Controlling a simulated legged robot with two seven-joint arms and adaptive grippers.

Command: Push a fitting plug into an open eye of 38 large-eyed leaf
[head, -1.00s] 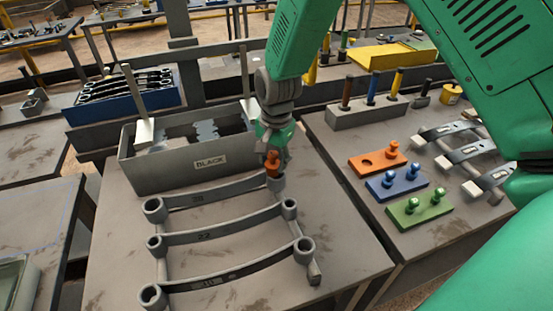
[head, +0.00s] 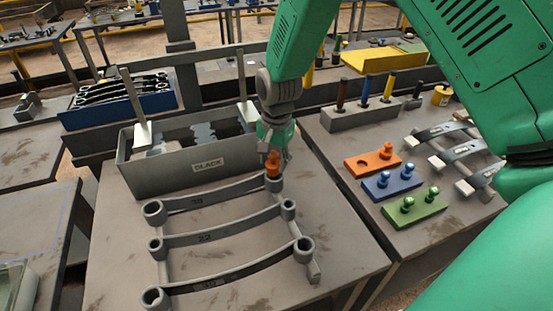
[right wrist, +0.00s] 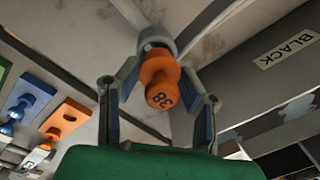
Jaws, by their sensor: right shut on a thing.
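Three curved grey leaves lie on a rack on the near table. The farthest leaf (head: 222,193) has a dark number, hard to read in the head view; its left eye (head: 153,208) is open. My right gripper (head: 274,158) is above its right eye (head: 273,184), shut on an orange plug (head: 272,166). In the right wrist view the plug (right wrist: 160,78) reads 38 between the fingers. Its far end meets the grey eye ring (right wrist: 156,38); I cannot tell how deep it sits. The middle leaf (head: 222,231) reads 22. My left gripper is out of view.
A grey bin (head: 160,177) labelled BLACK stands behind the leaves. On the right table are an orange block (head: 360,164), a blue block (head: 385,188) and a green block (head: 425,209) with plugs, and several strapped leaves. The near table's front right is clear.

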